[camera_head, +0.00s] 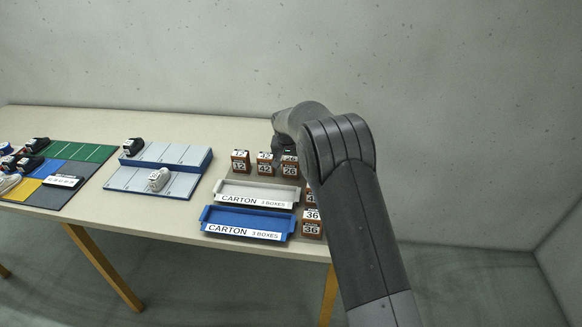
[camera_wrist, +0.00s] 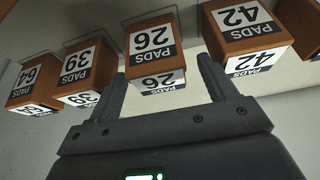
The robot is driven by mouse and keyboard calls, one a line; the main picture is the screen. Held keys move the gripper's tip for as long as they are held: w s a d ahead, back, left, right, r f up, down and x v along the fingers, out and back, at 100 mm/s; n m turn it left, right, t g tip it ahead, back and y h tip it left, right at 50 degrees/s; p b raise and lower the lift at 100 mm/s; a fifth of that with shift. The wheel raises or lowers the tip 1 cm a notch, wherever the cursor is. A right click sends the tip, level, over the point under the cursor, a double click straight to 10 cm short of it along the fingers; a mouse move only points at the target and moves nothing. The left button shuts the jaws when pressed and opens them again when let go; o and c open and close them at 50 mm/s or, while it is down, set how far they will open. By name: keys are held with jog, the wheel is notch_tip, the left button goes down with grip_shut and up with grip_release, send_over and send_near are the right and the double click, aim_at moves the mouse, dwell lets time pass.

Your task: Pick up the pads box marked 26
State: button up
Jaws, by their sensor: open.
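The pads box marked 26 (camera_wrist: 153,44) is a brown block with white labels on two faces. It is in the upper middle of the wrist view, between my fingertips. My gripper (camera_wrist: 161,70) is open, one finger on each side of the box, and holds nothing; I cannot tell if either finger touches it. In the head view the box marked 26 (camera_head: 289,168) stands at the right end of the back row, partly covered by my arm.
In the wrist view, boxes marked 42 (camera_wrist: 245,32) and 39 (camera_wrist: 86,68) flank it closely, with 64 (camera_wrist: 36,80) beyond. In the head view, a white carton tray (camera_head: 257,195) and a blue one (camera_head: 248,222) lie in front. Another box marked 36 (camera_head: 312,222) stands right.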

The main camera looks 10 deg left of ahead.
jog(key=x, duration=0.2)
jog(key=shift+w+f, duration=0.15)
jog(key=shift+f, duration=0.1)
jog(key=shift+r, duration=0.1)
jog(key=c, duration=1.1)
